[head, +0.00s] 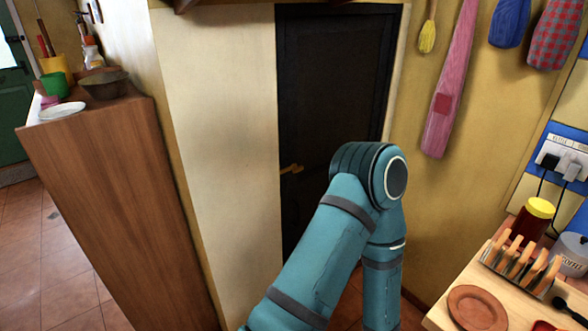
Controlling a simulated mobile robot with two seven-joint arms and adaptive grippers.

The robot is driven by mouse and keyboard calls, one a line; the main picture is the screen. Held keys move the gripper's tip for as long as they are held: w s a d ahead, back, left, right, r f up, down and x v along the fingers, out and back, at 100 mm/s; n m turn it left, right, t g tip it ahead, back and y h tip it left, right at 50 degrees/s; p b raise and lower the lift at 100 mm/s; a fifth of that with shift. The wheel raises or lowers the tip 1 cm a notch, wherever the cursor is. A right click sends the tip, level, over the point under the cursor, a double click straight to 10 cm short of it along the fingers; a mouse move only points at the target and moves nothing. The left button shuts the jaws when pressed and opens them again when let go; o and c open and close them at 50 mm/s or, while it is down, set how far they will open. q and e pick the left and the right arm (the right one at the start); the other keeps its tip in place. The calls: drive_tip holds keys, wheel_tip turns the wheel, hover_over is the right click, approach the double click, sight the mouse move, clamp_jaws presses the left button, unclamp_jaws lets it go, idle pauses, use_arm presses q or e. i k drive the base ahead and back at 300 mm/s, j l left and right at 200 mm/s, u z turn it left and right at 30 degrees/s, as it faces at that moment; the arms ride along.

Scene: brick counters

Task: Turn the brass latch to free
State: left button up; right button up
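The brass latch (291,169) is a small yellow handle on the left edge of a dark door (335,80). It sticks out to the side and looks close to level. One teal arm of mine reaches up from the bottom centre, and its bent joint stands in front of the door, to the right of the latch. The forearm points down and its end is hidden or out of frame. Neither gripper can be seen. The lower part of the door is partly hidden behind my arm.
A wooden cabinet (115,210) with a bowl (104,86) and plate (62,111) stands at left. At right, a counter (455,310) holds a toast rack (522,268), a yellow-lidded jar (533,220) and a brown plate (477,308). Cloths hang on the wall above. Tiled floor lies at far left.

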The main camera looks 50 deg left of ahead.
sight(296, 169)
drive_tip(key=u, duration=1.75)
